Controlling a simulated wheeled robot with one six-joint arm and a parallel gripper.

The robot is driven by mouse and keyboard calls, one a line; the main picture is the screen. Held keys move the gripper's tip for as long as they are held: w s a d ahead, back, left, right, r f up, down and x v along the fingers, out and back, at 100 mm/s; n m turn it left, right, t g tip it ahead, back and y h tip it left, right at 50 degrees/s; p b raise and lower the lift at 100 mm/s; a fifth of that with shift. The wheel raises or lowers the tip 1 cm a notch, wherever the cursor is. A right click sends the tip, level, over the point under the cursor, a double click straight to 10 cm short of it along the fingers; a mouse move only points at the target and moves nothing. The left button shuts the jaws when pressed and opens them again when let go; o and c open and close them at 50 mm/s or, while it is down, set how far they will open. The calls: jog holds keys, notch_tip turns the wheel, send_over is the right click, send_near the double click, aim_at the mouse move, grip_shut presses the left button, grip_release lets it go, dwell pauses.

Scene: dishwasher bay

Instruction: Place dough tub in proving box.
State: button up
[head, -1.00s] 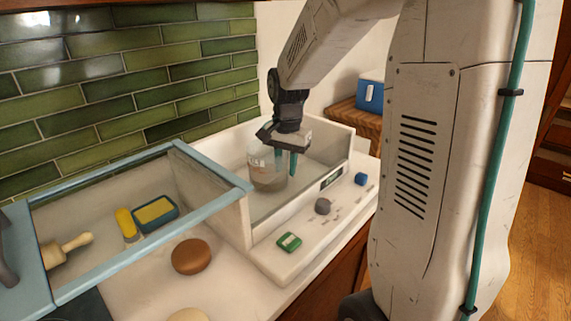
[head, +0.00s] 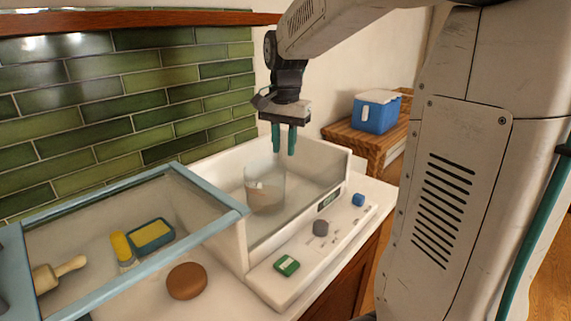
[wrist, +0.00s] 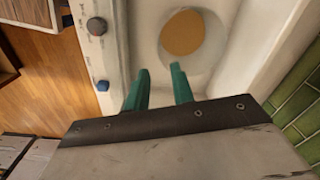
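The dough tub (head: 265,194) is a clear round container with tan dough low inside. It stands upright on the floor of the white proving box (head: 247,240). In the wrist view I look down into the tub (wrist: 185,33), with the dough as a tan disc, and the box floor (wrist: 146,42) around it. My gripper (head: 284,147) hangs above the box, with its teal fingertips higher than the tub and slightly right of it. In the wrist view my gripper (wrist: 160,85) has a clear gap between its fingers, with nothing in it.
A glass lid with a blue frame (head: 130,282) lies left of the box, over a rolling pin (head: 60,273) and a yellow sponge (head: 152,235). On the box's front ledge are a grey knob (head: 320,228), a blue knob (head: 358,199) and a green block (head: 287,265). Tiled wall behind.

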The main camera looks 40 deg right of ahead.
jog(key=s+a+f+n, duration=0.1)
jog(key=s+a+n, duration=0.5)
jog(key=s, duration=0.6)
jog(key=s+a+f+n, duration=0.2)
jog(key=s+a+n, duration=0.4)
jog(key=s, duration=0.5)
jog(key=shift+s+a+f+t, duration=0.2)
jog(key=shift+s+a+t, duration=0.15)
jog(key=shift+a+t, duration=0.05)
